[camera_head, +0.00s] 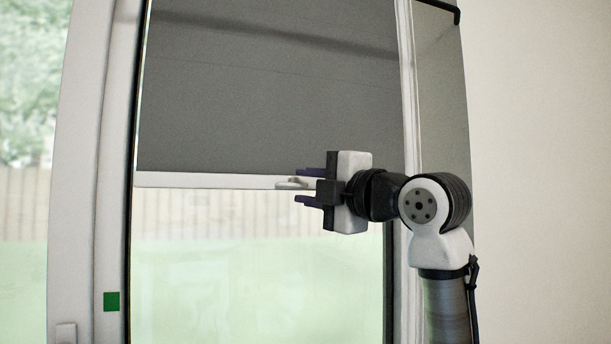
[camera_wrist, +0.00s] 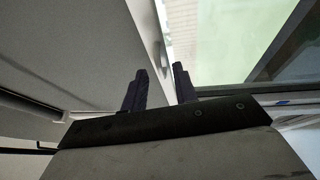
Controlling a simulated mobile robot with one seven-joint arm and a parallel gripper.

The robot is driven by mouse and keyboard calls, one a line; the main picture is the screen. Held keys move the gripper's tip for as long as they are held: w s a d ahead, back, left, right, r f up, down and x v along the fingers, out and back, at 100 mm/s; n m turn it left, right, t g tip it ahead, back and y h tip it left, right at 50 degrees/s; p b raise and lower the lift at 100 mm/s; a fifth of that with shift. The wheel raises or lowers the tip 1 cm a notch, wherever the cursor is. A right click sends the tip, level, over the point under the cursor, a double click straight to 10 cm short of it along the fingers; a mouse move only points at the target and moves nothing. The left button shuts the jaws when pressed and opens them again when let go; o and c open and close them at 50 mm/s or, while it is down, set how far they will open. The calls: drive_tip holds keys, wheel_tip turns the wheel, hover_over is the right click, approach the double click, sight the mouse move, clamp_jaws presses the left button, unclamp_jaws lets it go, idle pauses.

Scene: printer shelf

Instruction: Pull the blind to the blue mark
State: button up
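The grey blind (camera_head: 270,110) covers the upper part of the window. Its pale bottom bar (camera_head: 200,181) has a small light pull tab (camera_head: 290,184) near the right. My gripper (camera_head: 303,186) is at the tab with its dark fingers apart, one above and one below; a clear grip on it does not show. In the wrist view the two fingertips (camera_wrist: 161,70) are apart, with the blind (camera_wrist: 85,45) to the left and glass to the right. A small blue patch (camera_wrist: 283,102) shows on the pale frame in the wrist view; I cannot tell if it is the blue mark.
A green square (camera_head: 111,301) is on the left window frame (camera_head: 88,200), below the blind's bottom bar. My arm stands in front of the right frame and hides part of it. A window handle (camera_head: 66,333) shows at lower left. The glass below the blind is clear.

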drive_tip(key=shift+w+a, duration=0.35)
drive_tip(key=shift+w, duration=0.05)
clamp_jaws()
